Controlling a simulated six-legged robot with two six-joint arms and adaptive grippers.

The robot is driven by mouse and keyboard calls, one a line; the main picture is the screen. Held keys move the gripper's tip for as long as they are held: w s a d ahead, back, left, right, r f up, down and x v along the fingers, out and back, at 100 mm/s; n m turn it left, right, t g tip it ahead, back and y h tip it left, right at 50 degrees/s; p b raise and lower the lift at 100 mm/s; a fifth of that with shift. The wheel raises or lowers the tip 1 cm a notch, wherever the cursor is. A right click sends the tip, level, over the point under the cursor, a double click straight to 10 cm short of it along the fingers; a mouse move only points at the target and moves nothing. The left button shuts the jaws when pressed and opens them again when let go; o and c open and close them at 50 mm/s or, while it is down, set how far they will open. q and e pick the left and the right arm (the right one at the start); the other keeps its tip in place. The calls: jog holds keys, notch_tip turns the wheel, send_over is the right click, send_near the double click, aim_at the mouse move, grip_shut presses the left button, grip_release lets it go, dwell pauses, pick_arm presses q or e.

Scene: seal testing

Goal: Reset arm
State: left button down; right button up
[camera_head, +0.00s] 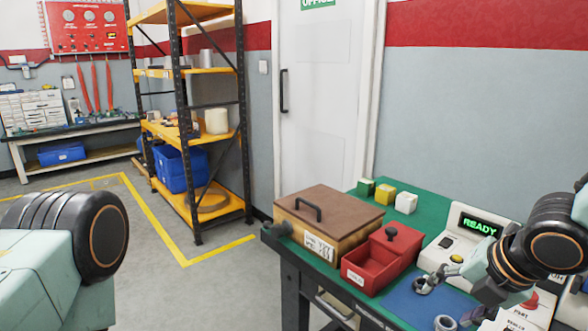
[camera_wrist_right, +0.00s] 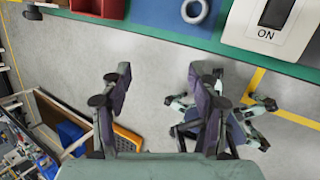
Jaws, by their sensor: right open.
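My right arm comes in from the right in the head view, and its gripper (camera_head: 452,290) is over the front of the green table by the tester. In the right wrist view the right gripper (camera_wrist_right: 161,84) is open, with its two fingers wide apart and nothing between them. Beyond the fingers is grey floor, with the table edge at the top. My left arm shows only as a rounded joint at lower left in the head view; its gripper is out of view.
The green table (camera_head: 430,213) bears a wooden box (camera_head: 330,212), a red bin (camera_head: 383,262), small blocks, a blue mat with a grey ring (camera_head: 445,322), and a tester reading READY (camera_head: 478,225). A yellow shelf (camera_head: 205,135) stands behind; floor left of the table is clear.

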jog(key=s+a+f+m, duration=0.1)
jog(key=a+f+m, duration=0.1)
jog(key=f+m, duration=0.35)
jog(key=s+a+f+m+y, duration=0.1)
jog(key=a+f+m, duration=0.1)
jog(key=m, duration=0.7)
jog(key=s+a+f+m, duration=0.1)
jog(key=a+f+m, duration=0.15)
jog(key=m, duration=0.45)
jog(key=s+d+f+m+g+h, duration=0.1)
jog(key=s+f+m+g, duration=0.1)
jog(key=s+f, duration=0.7)
jog(key=s+d+f+m+g+h, duration=0.1)
jog(key=s+d+f+m+g, duration=0.1)
jog(key=s+f, duration=0.7)
jog(key=s+m+g, duration=0.1)
jog(key=s+m, duration=0.1)
jog(key=s, duration=0.5)
jog(key=shift+d+f+h, duration=0.15)
jog(key=shift+f+h, duration=0.15)
jog(key=shift+h, duration=0.1)
jog(key=shift+o, duration=0.5)
